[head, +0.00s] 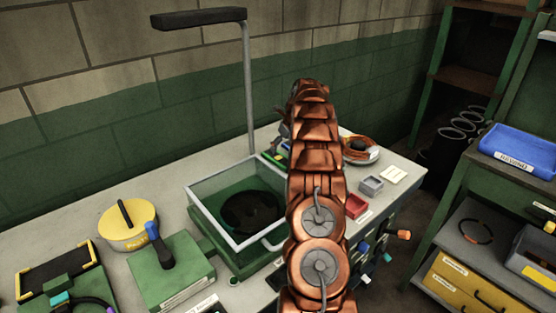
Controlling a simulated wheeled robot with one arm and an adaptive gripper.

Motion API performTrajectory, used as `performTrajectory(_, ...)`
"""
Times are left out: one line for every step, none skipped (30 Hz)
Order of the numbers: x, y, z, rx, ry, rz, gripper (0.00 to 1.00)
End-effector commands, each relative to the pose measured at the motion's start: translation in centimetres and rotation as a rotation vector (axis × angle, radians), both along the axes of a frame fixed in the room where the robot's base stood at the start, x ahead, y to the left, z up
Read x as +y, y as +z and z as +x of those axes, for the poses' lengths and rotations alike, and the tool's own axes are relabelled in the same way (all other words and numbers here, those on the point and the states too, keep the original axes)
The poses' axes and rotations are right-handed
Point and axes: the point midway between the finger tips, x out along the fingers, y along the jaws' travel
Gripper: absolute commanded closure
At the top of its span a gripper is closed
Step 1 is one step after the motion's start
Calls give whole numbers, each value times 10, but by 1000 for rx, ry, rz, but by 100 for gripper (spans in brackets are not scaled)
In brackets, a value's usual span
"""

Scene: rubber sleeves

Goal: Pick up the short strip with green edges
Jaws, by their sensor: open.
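My copper-coloured arm reaches out over the bench, and its end is turned away from the camera. My gripper (284,131) shows only as a small dark part at the left of the arm's tip; it is open, and its fingertips are mostly hidden. Just below it on the bench lies a small flat piece with green and yellow parts (272,158), partly behind the arm. I cannot tell whether this is the short strip with green edges. No other such strip is clear in view.
A clear-walled green box (205,213) stands left of the arm under a lamp (247,85). A yellow round tin (127,226) is farther left. A coil of orange cable (358,147), a grey tray (371,186) and a red tray (355,206) are right of the arm.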

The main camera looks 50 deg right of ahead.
Motion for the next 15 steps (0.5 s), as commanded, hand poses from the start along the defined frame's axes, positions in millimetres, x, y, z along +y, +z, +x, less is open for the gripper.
performTrajectory(0, -3, 1, 1, -1, 0, 8)
performTrajectory(-1, -4, 1, 0, 0, -1, 8)
performTrajectory(-1, -6, 2, -1, -1, -2, 8)
performTrajectory(-1, -8, 3, -2, -1, -2, 8)
performTrajectory(0, -10, 3, -1, -1, -2, 8)
performTrajectory(0, -13, 3, 0, -1, -1, 8)
performTrajectory(1, -16, 4, 1, -1, 1, 8)
performTrajectory(2, -20, 4, 3, 0, 2, 8)
performTrajectory(2, -25, 4, 4, 0, 3, 8)
performTrajectory(2, -28, 5, 3, -1, 2, 8)
performTrajectory(3, -32, 6, 2, 0, 0, 8)
performTrajectory(3, -36, 8, 1, -1, 0, 8)
performTrajectory(2, -40, 9, 0, -1, 0, 8)
performTrajectory(2, -43, 10, 1, -1, 0, 8)
performTrajectory(2, -47, 12, 1, 1, 1, 8)
